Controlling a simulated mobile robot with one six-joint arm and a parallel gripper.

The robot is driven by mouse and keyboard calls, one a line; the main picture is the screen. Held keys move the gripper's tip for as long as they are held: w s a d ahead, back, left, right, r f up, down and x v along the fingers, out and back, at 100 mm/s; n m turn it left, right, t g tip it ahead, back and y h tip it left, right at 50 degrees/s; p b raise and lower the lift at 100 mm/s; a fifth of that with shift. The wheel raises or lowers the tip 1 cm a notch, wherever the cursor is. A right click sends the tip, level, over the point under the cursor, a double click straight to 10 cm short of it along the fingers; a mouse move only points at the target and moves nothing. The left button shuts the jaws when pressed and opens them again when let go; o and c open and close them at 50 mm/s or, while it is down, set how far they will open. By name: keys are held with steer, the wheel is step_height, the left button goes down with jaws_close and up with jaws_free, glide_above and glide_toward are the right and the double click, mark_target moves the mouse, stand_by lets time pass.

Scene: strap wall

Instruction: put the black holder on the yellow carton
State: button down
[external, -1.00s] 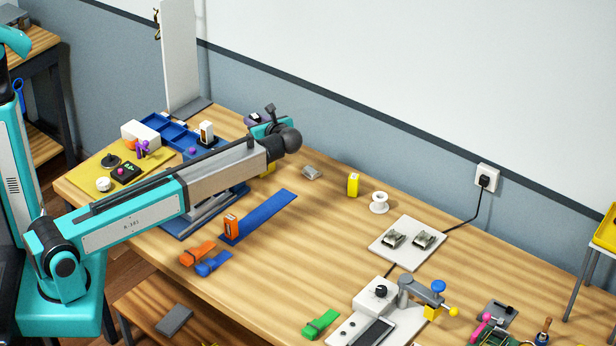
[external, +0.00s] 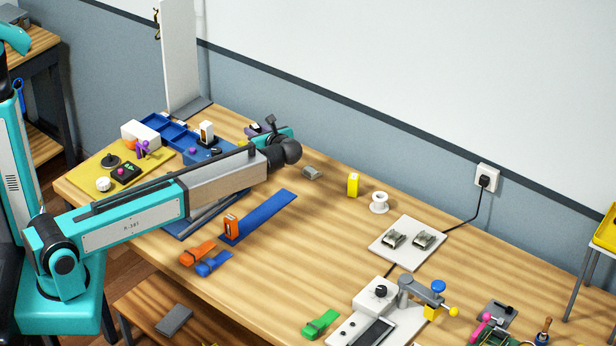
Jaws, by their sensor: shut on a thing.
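My gripper (external: 268,140) is at the far side of the table, past the end of my arm, pointing away from the camera. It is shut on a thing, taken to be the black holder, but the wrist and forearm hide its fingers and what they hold. No part of the holder can be made out clearly. An upright yellow box (external: 353,184) stands on the table to the right of my gripper, clear of it. Whether it is the yellow carton I cannot tell.
A small grey piece (external: 312,173) lies just right of my wrist, with a white spool (external: 379,202) farther right. A blue strip (external: 258,217) lies in front. Blue trays (external: 170,130) and a yellow mat (external: 88,183) are at left. The table's middle is fairly clear.

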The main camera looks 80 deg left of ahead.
steer(key=c, duration=1.5)
jaws_free()
steer(key=shift+f, duration=0.1)
steer(key=b+v, duration=0.2)
steer(key=v, duration=1)
steer(key=shift+b, duration=0.3)
